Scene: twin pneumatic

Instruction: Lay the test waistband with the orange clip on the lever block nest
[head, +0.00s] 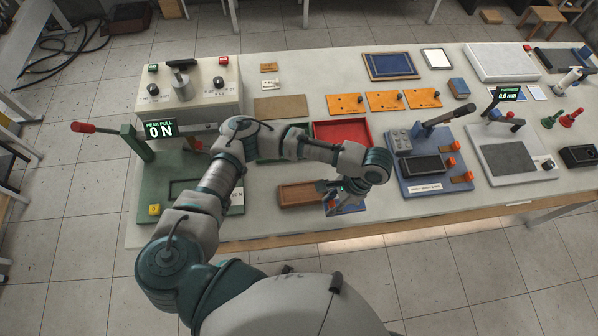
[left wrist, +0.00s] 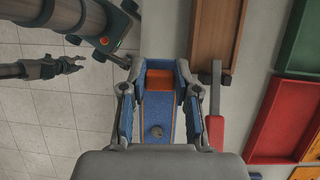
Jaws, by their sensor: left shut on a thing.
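My left gripper (head: 345,201) is low over the front of the table, just right of a brown tray. In the left wrist view it (left wrist: 159,72) is shut on the test waistband (left wrist: 158,108), a blue strip with orange edges and a round grey knob. The orange clip (left wrist: 160,82) lies between the fingertips. In the head view the gripper hides most of the strip. The lever block (head: 447,187), a blue base with a dark lever and a dark nest (head: 424,166), stands to its right. My right gripper (left wrist: 75,63) shows small, fingers apart and empty, over the floor.
The brown tray (head: 297,204) and red tray (head: 343,122) are close to the left gripper. A red-handled tool (left wrist: 215,131) lies beside it. Orange plates (head: 388,109) are farther back. A green pull stand (head: 147,150) is left, a thickness gauge (head: 483,130) right.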

